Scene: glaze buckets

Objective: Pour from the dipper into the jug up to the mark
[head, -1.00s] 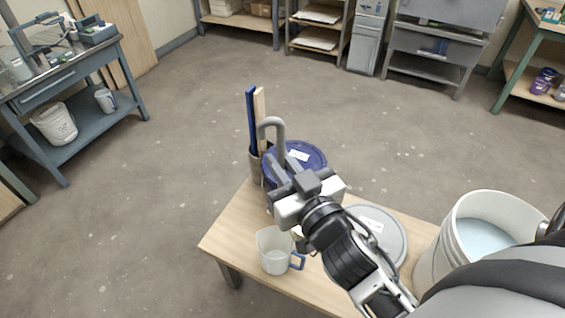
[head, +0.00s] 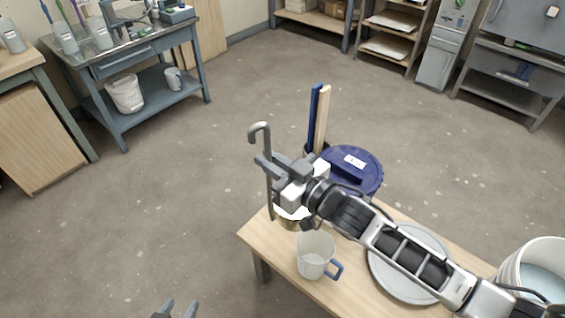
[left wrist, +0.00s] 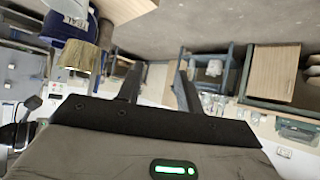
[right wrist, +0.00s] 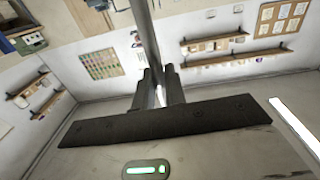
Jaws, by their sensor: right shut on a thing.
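The dipper (head: 268,190) has a grey hooked rod and hangs roughly upright. My right gripper (head: 268,168) is shut on the rod; the rod also shows between its fingers in the right wrist view (right wrist: 145,35). The dipper's metal cup (head: 291,223) is behind and left of the jug, partly hidden by the gripper; I cannot tell how full it is. The whitish jug (head: 314,262) stands upright on the wooden table (head: 285,275), its blue handle to the right. Its mark is not legible. My left gripper (head: 180,307) is open and empty, low, left of the table.
A blue-lidded bucket (head: 357,186) stands behind the arm, with a blue and a wooden stick (head: 322,120) beside it. A round grey lid (head: 390,285) lies under my right forearm. A white bucket (head: 512,268) of pale liquid is at right. Floor left of the table is clear.

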